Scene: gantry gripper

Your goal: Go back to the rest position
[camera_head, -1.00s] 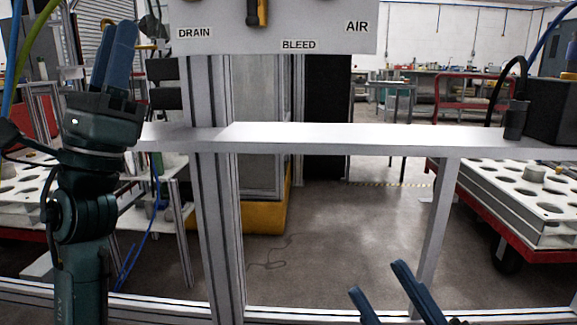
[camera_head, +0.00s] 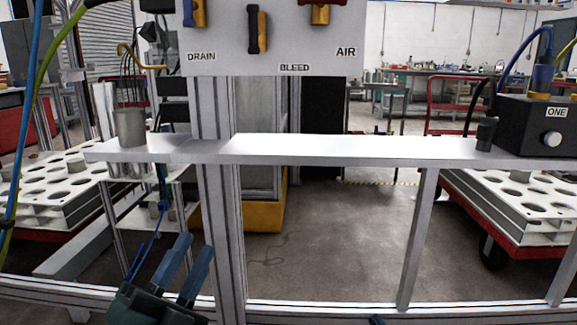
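My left gripper (camera_head: 194,250) is low in the picture, left of the middle, in front of the frame post and below the shelf. Its two blue fingers point up and slightly right, with a gap between them and nothing held. Only a small blue tip of my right gripper (camera_head: 376,321) shows at the bottom edge, so its opening is hidden. Neither gripper appears to touch anything.
A light shelf (camera_head: 300,149) crosses the middle, bearing a grey cylinder (camera_head: 130,128) at left and a black box labelled ONE (camera_head: 545,125) at right. Above is a panel (camera_head: 285,40) labelled DRAIN, BLEED and AIR. A metal rail (camera_head: 320,307) runs along the bottom.

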